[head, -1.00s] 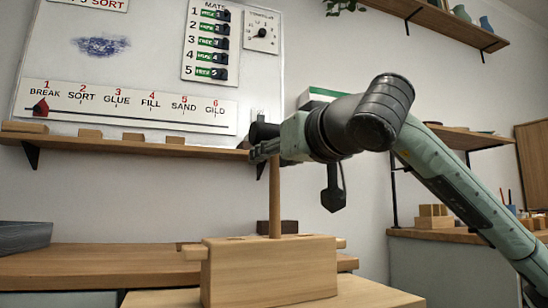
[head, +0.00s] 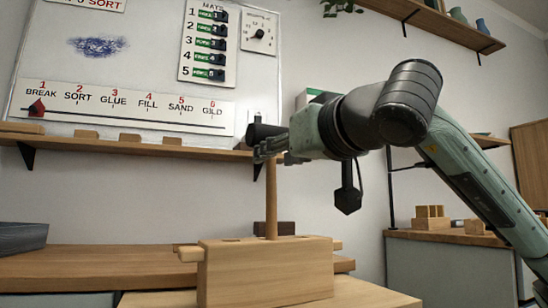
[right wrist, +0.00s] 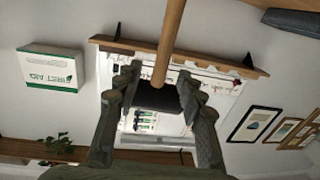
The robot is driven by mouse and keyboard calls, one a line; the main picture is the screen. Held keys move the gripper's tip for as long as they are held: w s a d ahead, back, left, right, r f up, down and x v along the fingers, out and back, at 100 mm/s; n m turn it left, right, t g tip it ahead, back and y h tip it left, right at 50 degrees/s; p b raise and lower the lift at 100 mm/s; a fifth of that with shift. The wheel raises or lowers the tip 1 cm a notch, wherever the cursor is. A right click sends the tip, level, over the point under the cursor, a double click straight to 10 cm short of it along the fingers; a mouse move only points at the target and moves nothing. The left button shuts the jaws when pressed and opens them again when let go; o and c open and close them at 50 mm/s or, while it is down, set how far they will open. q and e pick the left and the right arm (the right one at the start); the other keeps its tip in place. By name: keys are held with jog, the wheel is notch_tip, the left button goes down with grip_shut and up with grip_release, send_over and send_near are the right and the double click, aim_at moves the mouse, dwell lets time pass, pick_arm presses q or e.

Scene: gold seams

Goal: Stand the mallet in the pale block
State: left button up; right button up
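The mallet has a black head (head: 258,131) and a slim wooden handle (head: 271,200). It stands upright, with the handle's lower end at the top of the pale block (head: 265,274); the block hides how deep it sits. My right gripper (head: 266,152) is at the mallet's top, just under the head. In the right wrist view, the gripper (right wrist: 158,78) is open, its fingers on either side of the handle (right wrist: 169,42) with gaps, and the black head (right wrist: 147,97) shows between them. My left gripper is not in view.
The pale block stands on a wooden table (head: 360,293). Behind it are a wooden bench (head: 90,268), a dark small block (head: 274,228) and a wall shelf (head: 200,152) with several small blocks. A grey tray (head: 22,237) is at the left.

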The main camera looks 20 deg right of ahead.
jog(key=s, duration=0.5)
jog(key=shift+s+d, duration=0.35)
jog(key=shift+d, duration=0.05)
jog(key=shift+r, duration=0.1)
notch_tip(320, 180, up, 6)
jog(key=p, duration=0.5)
jog(key=shift+p, duration=0.4)
